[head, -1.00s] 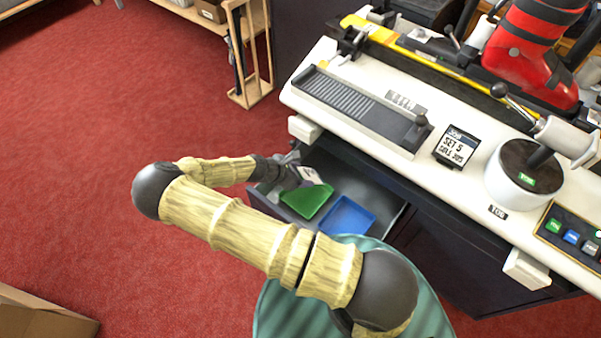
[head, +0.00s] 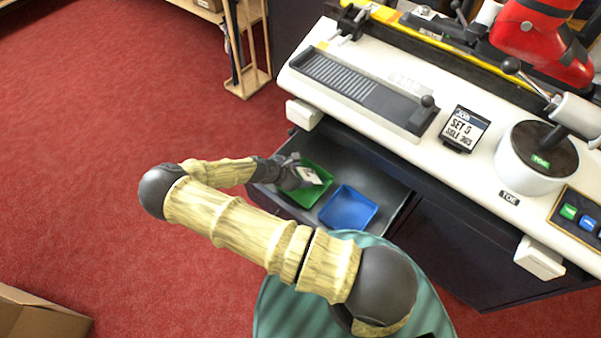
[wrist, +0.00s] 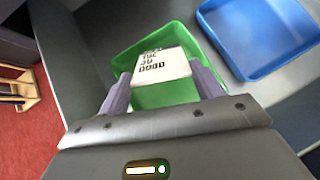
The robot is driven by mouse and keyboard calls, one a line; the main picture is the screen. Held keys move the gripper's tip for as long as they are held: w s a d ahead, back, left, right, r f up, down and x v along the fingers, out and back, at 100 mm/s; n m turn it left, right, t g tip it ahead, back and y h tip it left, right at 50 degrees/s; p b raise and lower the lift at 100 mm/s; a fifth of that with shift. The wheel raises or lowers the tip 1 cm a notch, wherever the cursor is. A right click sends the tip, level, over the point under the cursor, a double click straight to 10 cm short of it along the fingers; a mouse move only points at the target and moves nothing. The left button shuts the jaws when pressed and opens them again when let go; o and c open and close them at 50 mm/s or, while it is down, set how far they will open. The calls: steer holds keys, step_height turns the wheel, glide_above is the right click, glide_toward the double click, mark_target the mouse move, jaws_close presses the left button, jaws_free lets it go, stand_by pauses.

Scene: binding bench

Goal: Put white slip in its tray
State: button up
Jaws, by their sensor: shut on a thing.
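The white slip (head: 309,175) is a small pale piece with dark printing. It also shows in the wrist view (wrist: 163,67), gripped between two purple-grey fingers. My gripper (head: 294,173) is shut on the slip; its fingers also show in the wrist view (wrist: 162,84). The slip appears over the green tray (head: 319,192), which lies behind and below it in the wrist view (wrist: 184,35). The exact height of the slip above the tray floor is hard to tell. My gripper hides part of the tray.
A blue tray (head: 348,208) lies just right of the green one in the open grey drawer (head: 388,189). The white bench top (head: 450,178) with its machine parts overhangs the drawer's back. Red carpet lies open to the left.

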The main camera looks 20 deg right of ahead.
steer(key=o, duration=1.2)
steer(key=shift+p+v, duration=1.6)
steer(key=shift+v, duration=0.9)
step_height(320, 180, up, 8)
steer(key=p, duration=0.7)
